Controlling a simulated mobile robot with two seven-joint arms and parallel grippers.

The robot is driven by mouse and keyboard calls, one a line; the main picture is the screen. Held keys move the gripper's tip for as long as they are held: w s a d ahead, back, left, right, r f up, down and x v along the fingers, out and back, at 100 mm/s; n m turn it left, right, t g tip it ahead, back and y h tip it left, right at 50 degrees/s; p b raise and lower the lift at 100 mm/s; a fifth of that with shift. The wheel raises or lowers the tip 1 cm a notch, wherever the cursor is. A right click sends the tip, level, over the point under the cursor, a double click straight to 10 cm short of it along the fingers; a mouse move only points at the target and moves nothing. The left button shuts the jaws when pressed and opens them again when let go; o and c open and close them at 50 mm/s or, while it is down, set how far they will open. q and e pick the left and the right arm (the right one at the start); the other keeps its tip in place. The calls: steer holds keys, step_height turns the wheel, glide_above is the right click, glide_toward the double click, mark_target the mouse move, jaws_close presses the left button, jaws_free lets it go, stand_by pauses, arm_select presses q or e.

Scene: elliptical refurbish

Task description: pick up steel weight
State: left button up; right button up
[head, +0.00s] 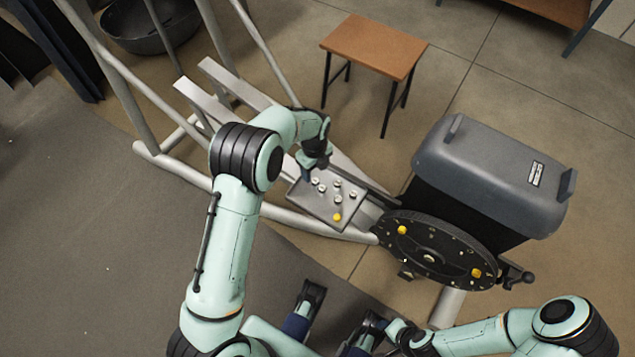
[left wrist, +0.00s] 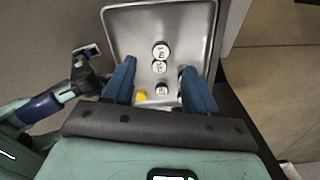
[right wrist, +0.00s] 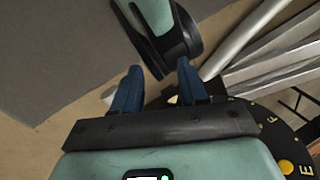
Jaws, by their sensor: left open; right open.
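Several small silvery steel weights (head: 338,184) stand in a shallow metal tray (head: 318,207) on the elliptical's frame in the head view. In the left wrist view, weights (left wrist: 160,50) with dark marks on their tops stand in a column in the tray (left wrist: 125,22). My left gripper (head: 308,172) is over the tray's far left side. Its blue fingers (left wrist: 152,75) are open, with weights showing between them and nothing held. My right gripper (right wrist: 157,78) is open and empty, away from the tray. Some weights may be hidden by the left gripper.
A yellow piece (head: 337,217) lies in the tray. A black disc (head: 435,250) with yellow knobs and a grey-lidded housing (head: 495,175) stand right of the tray. A wooden stool (head: 375,45) is behind. A black bowl (head: 150,22) lies at the back left.

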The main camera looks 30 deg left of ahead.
mark_target(315, 180)
arm_select(q)
step_height(315, 180, down, 8)
steer(key=shift+w+f+b, duration=0.1)
steer(key=shift+b, duration=0.7)
arm_select(e)
steer(key=w+f, duration=0.1)
steer(key=w+d+f, duration=0.1)
steer(key=w, duration=0.1)
steer(key=shift+d+f+t, duration=0.1)
steer(key=shift+d+t, duration=0.05)
steer(key=shift+t, duration=0.25)
arm_select(q)
jaws_close()
